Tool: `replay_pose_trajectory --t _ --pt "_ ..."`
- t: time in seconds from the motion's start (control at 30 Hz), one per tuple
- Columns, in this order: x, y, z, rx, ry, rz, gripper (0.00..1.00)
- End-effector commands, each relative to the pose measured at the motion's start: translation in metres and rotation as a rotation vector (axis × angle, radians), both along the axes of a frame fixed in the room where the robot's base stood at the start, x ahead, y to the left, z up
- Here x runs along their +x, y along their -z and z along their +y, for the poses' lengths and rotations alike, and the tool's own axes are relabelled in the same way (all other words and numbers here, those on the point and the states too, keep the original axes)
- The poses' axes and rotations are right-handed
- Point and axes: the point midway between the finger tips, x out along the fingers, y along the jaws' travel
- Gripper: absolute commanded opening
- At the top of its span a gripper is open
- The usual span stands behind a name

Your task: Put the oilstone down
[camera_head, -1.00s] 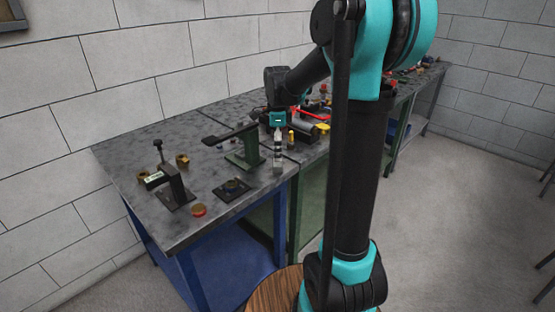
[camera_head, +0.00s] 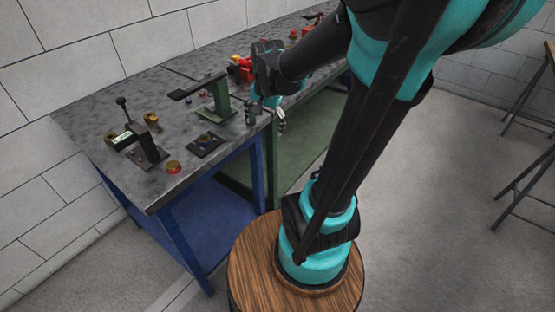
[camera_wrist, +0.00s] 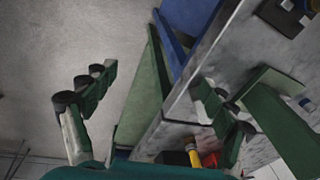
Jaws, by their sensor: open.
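My gripper (camera_head: 267,122) is at the front edge of the grey workbench (camera_head: 185,185), right of a green stand with a dark flat arm (camera_head: 218,102). Its two fingers are spread apart, one over the bench top and one beyond the front edge. In the wrist view my gripper (camera_wrist: 155,98) is open, with floor and the bench's front edge between the fingers. No oilstone shows between them. I cannot pick out the oilstone with certainty in either view; my arm hides part of the bench.
A black clamp-like fixture (camera_head: 150,150), a dark square plate (camera_head: 205,143), a red-topped round piece (camera_head: 173,166) and brass fittings (camera_head: 151,118) stand on the left bench. Red items (camera_head: 243,68) lie behind my wrist. Dark-legged furniture (camera_head: 520,150) stands at right.

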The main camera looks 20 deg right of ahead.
Motion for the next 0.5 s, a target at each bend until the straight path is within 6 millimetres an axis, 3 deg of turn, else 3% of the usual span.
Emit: replay_pose_trajectory --t 0.03,0.2,0.3,0.5 --pt "-0.019 0.014 -0.003 -0.025 -0.106 -0.027 0.85" --pt "-0.069 0.053 -0.010 -0.123 -0.458 -0.106 0.85" --pt "-0.089 0.068 -0.012 -0.174 -0.602 -0.137 0.85" --pt "-0.106 0.081 -0.014 -0.224 -0.732 -0.162 0.85"
